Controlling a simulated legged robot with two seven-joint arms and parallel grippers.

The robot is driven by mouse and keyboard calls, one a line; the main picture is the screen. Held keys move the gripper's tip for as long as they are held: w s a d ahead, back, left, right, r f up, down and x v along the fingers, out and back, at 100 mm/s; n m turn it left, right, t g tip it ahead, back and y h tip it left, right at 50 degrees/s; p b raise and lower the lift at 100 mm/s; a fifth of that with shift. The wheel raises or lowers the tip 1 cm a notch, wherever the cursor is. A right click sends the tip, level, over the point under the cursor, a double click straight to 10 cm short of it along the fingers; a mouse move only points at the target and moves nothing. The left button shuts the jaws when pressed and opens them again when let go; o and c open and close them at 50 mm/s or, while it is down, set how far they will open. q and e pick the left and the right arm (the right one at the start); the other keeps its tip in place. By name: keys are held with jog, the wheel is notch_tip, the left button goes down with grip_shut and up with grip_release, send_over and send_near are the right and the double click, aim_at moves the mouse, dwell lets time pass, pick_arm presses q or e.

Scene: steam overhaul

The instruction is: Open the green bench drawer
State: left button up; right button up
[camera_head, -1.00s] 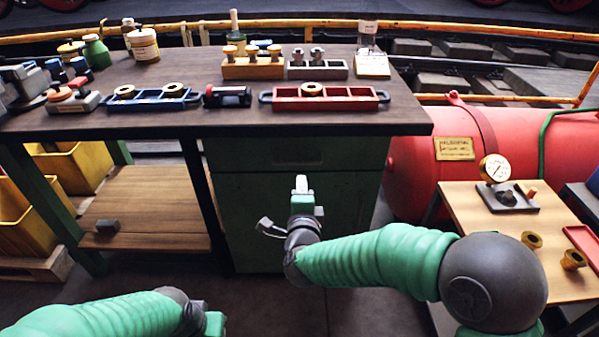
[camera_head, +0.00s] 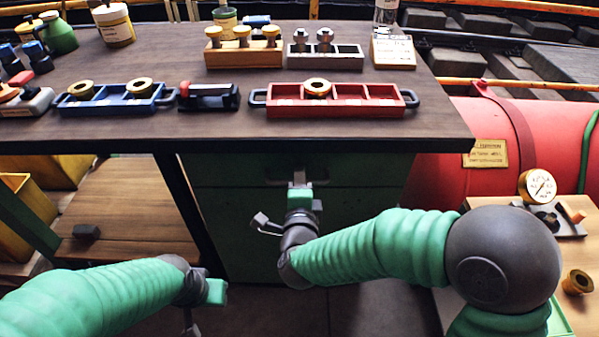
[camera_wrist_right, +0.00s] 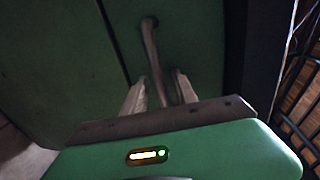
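The green bench drawer (camera_head: 240,170) is in the cabinet just under the dark bench top, and its front looks flush with the cabinet. My right gripper (camera_head: 299,178) is at the drawer front in the head view and hides the handle there. In the right wrist view the handle (camera_wrist_right: 152,48) is a thin bar standing off the green front. The fingers of my right gripper (camera_wrist_right: 161,90) are apart, one on each side of the bar; I cannot tell whether either touches it. My left gripper (camera_head: 192,322) is low at the bottom edge, its fingers barely visible.
The bench top (camera_head: 350,136) overhangs the drawer. It carries a red tray (camera_head: 345,108), a blue tray (camera_head: 118,104) and a wooden holder (camera_head: 243,55). A red tank (camera_head: 440,178) and a side table with a gauge (camera_head: 537,186) stand at the right. A wooden shelf (camera_head: 125,195) is at the left.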

jog(key=shift+s+r, duration=0.1)
grip_shut()
jog(key=shift+f, duration=0.2)
dwell(1.1)
